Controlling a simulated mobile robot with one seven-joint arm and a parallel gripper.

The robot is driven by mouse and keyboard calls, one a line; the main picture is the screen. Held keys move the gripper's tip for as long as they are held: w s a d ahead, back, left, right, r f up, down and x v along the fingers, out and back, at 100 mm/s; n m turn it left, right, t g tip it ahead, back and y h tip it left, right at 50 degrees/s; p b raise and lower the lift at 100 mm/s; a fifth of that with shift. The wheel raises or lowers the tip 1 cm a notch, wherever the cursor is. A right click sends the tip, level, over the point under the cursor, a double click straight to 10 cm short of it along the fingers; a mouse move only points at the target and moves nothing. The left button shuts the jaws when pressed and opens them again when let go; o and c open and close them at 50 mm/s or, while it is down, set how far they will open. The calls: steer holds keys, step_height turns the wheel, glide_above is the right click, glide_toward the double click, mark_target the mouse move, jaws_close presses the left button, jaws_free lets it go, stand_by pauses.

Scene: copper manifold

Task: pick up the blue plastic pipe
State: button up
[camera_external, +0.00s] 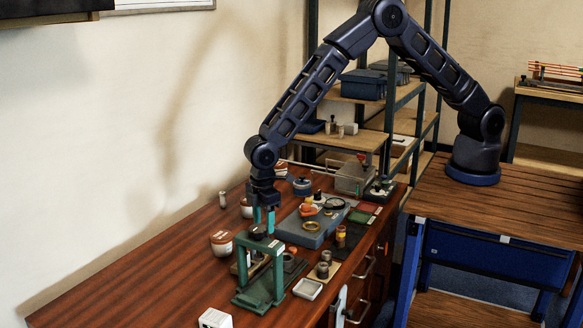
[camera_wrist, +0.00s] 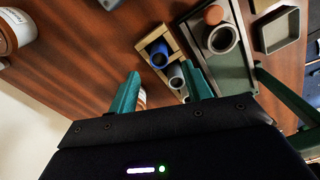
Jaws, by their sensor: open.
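The blue plastic pipe (camera_wrist: 158,56) shows in the wrist view as a short blue tube, open end toward the camera, in a small wooden holder (camera_wrist: 147,40). A greyer tube (camera_wrist: 176,80) sits in the same holder, nearer my fingers. My gripper (camera_wrist: 161,71) has its two teal fingers spread, with the holder ahead of and between their tips and nothing held. In the external view my gripper (camera_external: 264,219) points down above the green press-like frame (camera_external: 278,265) on the table. I cannot make out the blue pipe in that view.
The green frame stands close beside the holder. A grey ring-shaped part (camera_wrist: 223,40) and a grey square tray (camera_wrist: 276,29) lie to the right in the wrist view. A white-and-brown jar (camera_wrist: 17,32) is at left. Bare wood (camera_wrist: 75,60) lies between jar and holder.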

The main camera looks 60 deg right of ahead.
steer(key=shift+f, duration=3.25)
steer(key=c, duration=1)
steer(key=shift+c, duration=0.2)
